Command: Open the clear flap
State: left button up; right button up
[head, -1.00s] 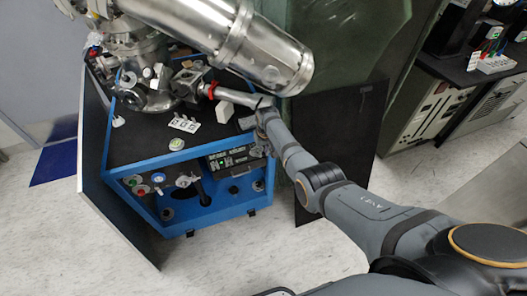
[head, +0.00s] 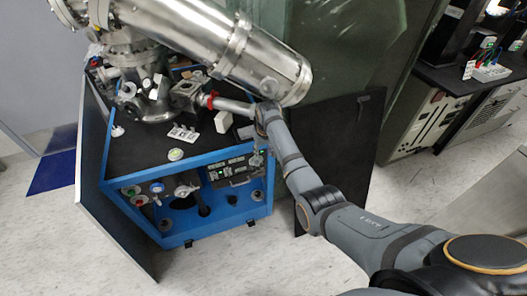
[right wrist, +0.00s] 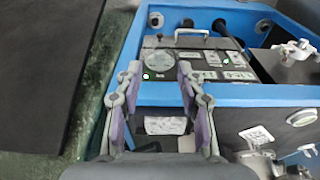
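The dark instrument panel (head: 235,174) sits in the front of a blue-framed cart (head: 185,243). It also shows in the right wrist view (right wrist: 200,62), with a green light, a round disc (right wrist: 158,61) and a pale handle. I cannot clearly make out a clear flap on it. My right gripper (head: 257,153) is by the panel's upper right edge in the head view. In the right wrist view my right gripper (right wrist: 159,75) is open, its fingertips apart and in front of the panel's near left part. Nothing shows between them. My left gripper is out of view.
A large steel vacuum chamber (head: 205,35) stands over the cart top, close to my right arm. A dark board (head: 340,135) stands right of the cart. An open side panel (head: 105,195) is at its left. Floor in front is clear.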

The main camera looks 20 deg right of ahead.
jog(key=shift+s+r, duration=0.1)
jog(key=shift+r, duration=0.2)
